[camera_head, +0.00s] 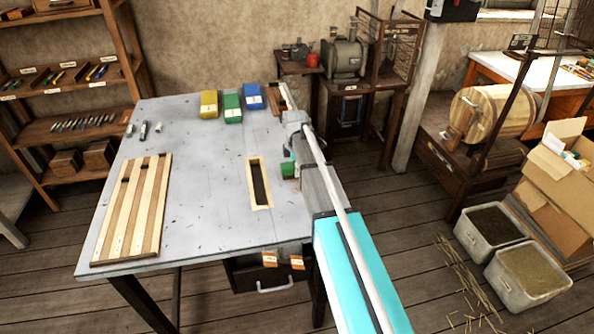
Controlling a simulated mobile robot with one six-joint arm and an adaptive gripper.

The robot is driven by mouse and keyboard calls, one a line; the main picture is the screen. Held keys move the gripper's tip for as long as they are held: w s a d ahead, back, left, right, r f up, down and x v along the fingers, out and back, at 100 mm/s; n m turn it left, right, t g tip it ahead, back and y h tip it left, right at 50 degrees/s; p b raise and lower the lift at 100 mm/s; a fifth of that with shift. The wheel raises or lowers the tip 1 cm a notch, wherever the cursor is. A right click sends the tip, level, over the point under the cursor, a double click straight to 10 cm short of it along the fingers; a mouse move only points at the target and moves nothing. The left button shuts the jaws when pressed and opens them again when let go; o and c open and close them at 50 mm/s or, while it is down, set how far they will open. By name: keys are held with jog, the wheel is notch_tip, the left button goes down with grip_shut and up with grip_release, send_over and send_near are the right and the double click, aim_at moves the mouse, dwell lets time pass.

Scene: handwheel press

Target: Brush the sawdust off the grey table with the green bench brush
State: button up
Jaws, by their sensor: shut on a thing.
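The grey table (205,200) fills the middle of the view. My arm reaches in from the lower right, and my gripper (290,156) is over the table's right side. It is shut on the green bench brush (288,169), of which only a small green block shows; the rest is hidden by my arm. I cannot tell whether the brush touches the table. Small dark specks are scattered on the tabletop; I cannot tell which of them are sawdust. A wood-framed slot (251,172) lies just left of the brush.
A striped wooden board (133,205) lies at the table's left. Yellow (209,104), green (232,106) and blue (252,97) bins stand at the back. Small pale items (144,130) lie back left. The table's middle is mostly clear. Tubs (488,240) stand on the right floor.

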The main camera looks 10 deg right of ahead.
jog(key=shift+w, duration=0.2)
jog(key=shift+w, duration=1.75)
jog(key=shift+d, duration=0.15)
jog(key=shift+s+d+f, duration=0.1)
jog(key=shift+d, duration=0.65)
jog(key=shift+c, duration=0.5)
jog(key=shift+s+d, duration=0.1)
jog(key=shift+s, duration=0.05)
jog(key=shift+s, duration=1.55)
jog(key=shift+s+f, duration=0.1)
jog(key=shift+s, duration=1.75)
